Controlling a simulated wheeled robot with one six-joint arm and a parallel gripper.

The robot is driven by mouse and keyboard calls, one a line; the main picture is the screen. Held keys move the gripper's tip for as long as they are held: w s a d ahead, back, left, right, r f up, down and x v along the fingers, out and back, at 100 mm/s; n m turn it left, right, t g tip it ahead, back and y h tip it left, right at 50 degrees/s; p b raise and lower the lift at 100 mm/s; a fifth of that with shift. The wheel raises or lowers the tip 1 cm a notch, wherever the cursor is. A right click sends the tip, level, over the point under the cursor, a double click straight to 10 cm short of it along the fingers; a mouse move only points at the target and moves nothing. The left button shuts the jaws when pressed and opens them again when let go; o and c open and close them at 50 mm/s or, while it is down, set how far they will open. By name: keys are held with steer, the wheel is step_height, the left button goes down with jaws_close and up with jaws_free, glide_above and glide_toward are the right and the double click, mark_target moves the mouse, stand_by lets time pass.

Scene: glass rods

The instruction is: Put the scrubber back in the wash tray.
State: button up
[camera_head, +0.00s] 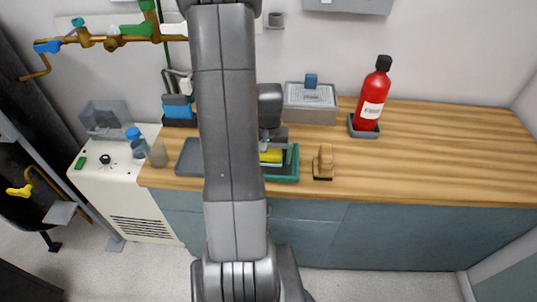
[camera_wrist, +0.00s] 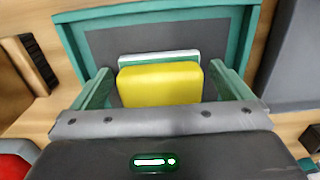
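The scrubber is a yellow block with a pale and green layer along its far side. In the wrist view the scrubber (camera_wrist: 160,85) lies over the grey floor of the green-rimmed wash tray (camera_wrist: 150,15), inside its rim. In the head view the scrubber (camera_head: 271,156) shows beside my arm, within the wash tray (camera_head: 285,178); my arm hides part of both. My gripper (camera_wrist: 163,88) is open, with its green fingers on either side of the scrubber and small gaps visible. Whether the scrubber rests on the tray floor is hard to tell.
A wooden brush (camera_head: 323,163) stands just right of the tray; it also shows in the wrist view (camera_wrist: 35,65). A grey tray (camera_head: 190,157) lies to the left. Behind are a grey box (camera_head: 311,103) and a red bottle (camera_head: 373,96). The counter's right side is clear.

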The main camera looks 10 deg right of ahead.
mark_target(269, 152)
steer(key=shift+r, duration=0.1)
step_height(269, 152, up, 12)
steer(key=p, duration=0.1)
stand_by(0.4)
stand_by(2.0)
